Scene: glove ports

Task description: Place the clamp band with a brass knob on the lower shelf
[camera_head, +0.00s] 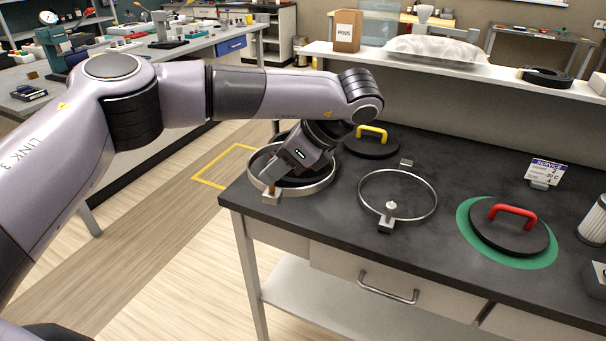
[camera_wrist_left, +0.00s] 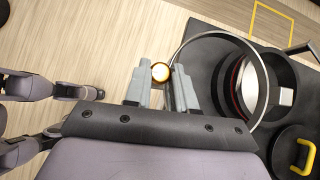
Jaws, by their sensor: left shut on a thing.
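The clamp band with a brass knob (camera_head: 319,190) is a thin silver ring at the left end of the dark bench. My left gripper (camera_head: 271,183) reaches down over it and is shut on its brass knob (camera_wrist_left: 160,72). In the left wrist view the band (camera_wrist_left: 264,98) loops around part of a dark round port with a red ring. I cannot tell whether the band touches the bench. My arm hides part of the band in the head view. The pale lower shelf (camera_head: 330,303) lies under the bench drawers. My right gripper is not in view.
A similar band with a silver-white knob (camera_head: 391,206) lies to the right. A black cover with a yellow handle (camera_head: 371,133) and one with a red handle (camera_head: 512,213) sit on the bench. A raised shelf behind holds a PINS box (camera_head: 348,31). The visible lower shelf is bare.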

